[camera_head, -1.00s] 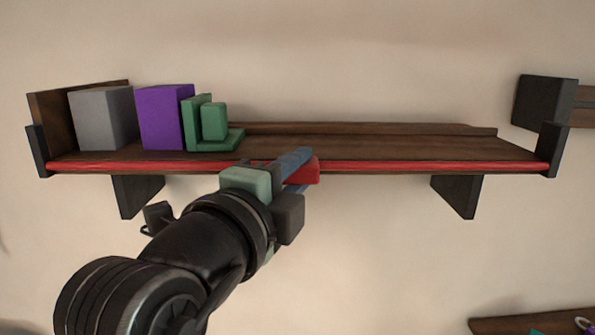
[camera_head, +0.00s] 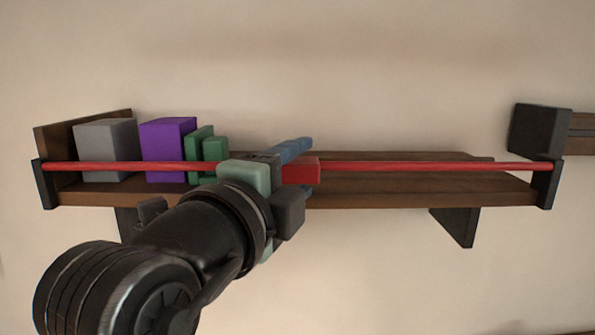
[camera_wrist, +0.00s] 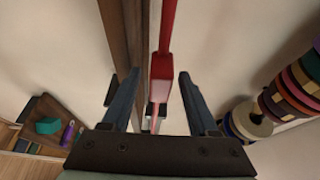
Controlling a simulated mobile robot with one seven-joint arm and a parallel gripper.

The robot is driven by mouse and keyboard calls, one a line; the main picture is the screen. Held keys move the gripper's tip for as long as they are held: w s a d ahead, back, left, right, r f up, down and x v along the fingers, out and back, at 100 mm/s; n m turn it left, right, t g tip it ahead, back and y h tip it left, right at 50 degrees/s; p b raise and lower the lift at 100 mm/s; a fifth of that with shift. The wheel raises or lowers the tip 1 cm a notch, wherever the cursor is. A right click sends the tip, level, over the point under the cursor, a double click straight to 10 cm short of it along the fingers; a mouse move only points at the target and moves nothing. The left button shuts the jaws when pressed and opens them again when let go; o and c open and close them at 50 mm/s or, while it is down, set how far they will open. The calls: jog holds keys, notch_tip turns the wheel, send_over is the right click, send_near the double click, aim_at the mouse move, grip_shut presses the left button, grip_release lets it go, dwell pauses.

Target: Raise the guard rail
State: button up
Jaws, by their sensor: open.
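The guard rail (camera_head: 420,166) is a thin red bar running across the front of the wooden shelf (camera_head: 400,200), between black end brackets. In the head view it stands above the shelf's front edge, across the front of the boxes. Its red block-shaped handle (camera_head: 302,170) is near the middle. My gripper (camera_head: 296,152) is at that handle. In the wrist view the handle (camera_wrist: 161,76) lies between the two blue fingers of my open gripper (camera_wrist: 154,92), with gaps visible on both sides. My gripper hides part of the rail left of the handle.
A grey box (camera_head: 105,150), a purple box (camera_head: 167,150) and a green bookend (camera_head: 200,150) stand at the shelf's left end. The right part is bare. A black bracket (camera_head: 540,130) of another shelf is at right. Colourful spools (camera_wrist: 290,90) show in the wrist view.

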jog(key=shift+s, duration=0.1)
jog(key=b+v, duration=0.5)
jog(key=v, duration=0.8)
jog(key=shift+b, duration=0.35)
jog(key=shift+d, duration=0.1)
jog(key=s+d+r+n+t+y+b, duration=0.1)
jog(key=n+t, duration=0.4)
jog(key=n, duration=0.6)
jog(key=d+r+n+t+y+b, duration=0.1)
jog(key=d+r+n+t+y, duration=0.3)
jog(key=n, duration=0.7)
jog(key=shift+s+n+t+y, duration=0.3)
jog(key=shift+s+t+y, duration=0.05)
jog(key=shift+t+y, duration=0.6)
